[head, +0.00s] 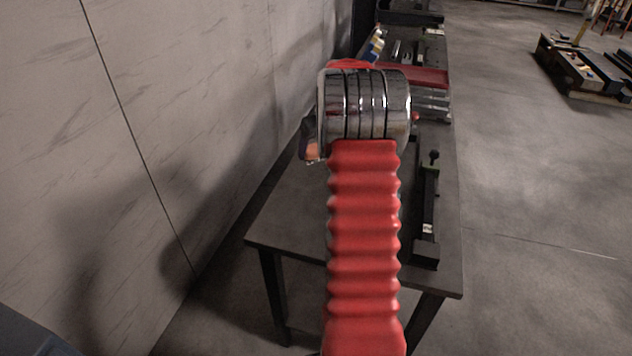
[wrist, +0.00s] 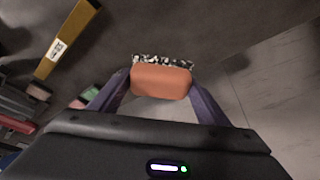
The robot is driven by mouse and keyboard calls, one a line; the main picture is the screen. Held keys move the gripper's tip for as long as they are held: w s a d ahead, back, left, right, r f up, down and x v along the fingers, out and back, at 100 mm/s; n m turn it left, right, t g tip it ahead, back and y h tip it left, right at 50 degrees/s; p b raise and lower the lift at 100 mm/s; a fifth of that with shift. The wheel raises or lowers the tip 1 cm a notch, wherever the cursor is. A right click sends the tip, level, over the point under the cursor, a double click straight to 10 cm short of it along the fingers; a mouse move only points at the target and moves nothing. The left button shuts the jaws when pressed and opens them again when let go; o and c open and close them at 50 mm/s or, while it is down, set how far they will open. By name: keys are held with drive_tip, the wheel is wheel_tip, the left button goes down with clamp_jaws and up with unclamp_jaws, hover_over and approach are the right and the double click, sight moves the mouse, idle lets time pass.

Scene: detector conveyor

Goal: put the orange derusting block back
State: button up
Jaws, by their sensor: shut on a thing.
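The orange derusting block (wrist: 160,82) shows in the wrist view, with a smooth orange body and a speckled black-and-white strip along its far edge. My gripper (wrist: 160,76) is shut on it, with one finger on each side. The block is held in front of the wrist camera, and a dark grey surface lies beyond it. In the head view my red, ribbed arm and its metal joint hide most of my gripper. A small orange patch (head: 312,151) shows left of the joint; I cannot tell for sure that it is the block.
A dark table (head: 290,215) stands along the grey wall. A black tool (head: 428,205) lies on its right side. A red case (head: 425,76) and several coloured pieces (head: 376,46) are farther back. The wrist view shows a yellow bar (wrist: 66,42) at upper left. Open floor lies right.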

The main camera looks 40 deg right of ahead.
drive_tip(key=shift+s+d, duration=0.1)
drive_tip(key=shift+s+f, duration=0.1)
drive_tip(key=shift+f, duration=0.15)
hover_over(316, 179)
drive_tip(key=s, duration=0.1)
drive_tip(key=f, duration=0.5)
drive_tip(key=shift+s+f, duration=0.2)
drive_tip(key=shift+f, duration=0.15)
drive_tip(key=shift+f, duration=1.9)
drive_tip(key=shift+f, duration=0.1)
drive_tip(key=o, duration=1.1)
